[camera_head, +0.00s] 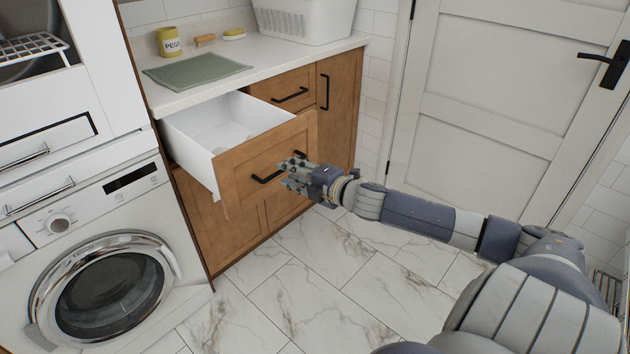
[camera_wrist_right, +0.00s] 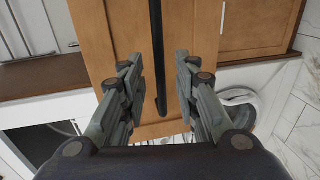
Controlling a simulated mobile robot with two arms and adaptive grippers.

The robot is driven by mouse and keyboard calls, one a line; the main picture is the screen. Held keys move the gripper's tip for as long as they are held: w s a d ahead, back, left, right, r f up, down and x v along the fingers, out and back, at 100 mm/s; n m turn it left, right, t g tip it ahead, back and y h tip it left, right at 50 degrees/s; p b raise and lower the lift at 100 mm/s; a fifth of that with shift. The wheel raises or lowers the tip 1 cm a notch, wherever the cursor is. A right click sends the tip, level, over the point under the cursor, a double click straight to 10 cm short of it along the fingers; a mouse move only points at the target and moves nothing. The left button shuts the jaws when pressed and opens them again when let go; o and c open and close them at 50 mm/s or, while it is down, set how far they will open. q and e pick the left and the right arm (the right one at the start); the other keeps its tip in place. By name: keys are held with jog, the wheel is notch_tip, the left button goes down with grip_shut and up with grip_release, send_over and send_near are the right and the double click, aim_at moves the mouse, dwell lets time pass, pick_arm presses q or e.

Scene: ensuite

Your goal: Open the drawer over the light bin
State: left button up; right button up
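A wooden-fronted drawer (camera_head: 245,165) with a white inside is pulled well out from under the counter, left of a second drawer. Its black bar handle (camera_head: 266,179) is on the front. My right gripper (camera_head: 292,173) is at the right end of this handle. In the right wrist view the gripper (camera_wrist_right: 160,88) is open, with a finger on either side of the black handle (camera_wrist_right: 157,45) and gaps between. I cannot see a light bin; the cabinet doors below the drawer are shut. My left gripper is not in view.
A second, shut drawer (camera_head: 288,85) and a tall door (camera_head: 337,105) are to the right. A washing machine (camera_head: 105,285) stands at the left. The counter holds a green mat (camera_head: 197,70), a yellow pegs pot (camera_head: 169,42) and a white basket (camera_head: 305,20). Marble floor (camera_head: 330,270) is clear.

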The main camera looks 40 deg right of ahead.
jog(key=v, duration=0.8)
dwell(0.4)
jog(key=shift+s, duration=0.1)
dwell(0.4)
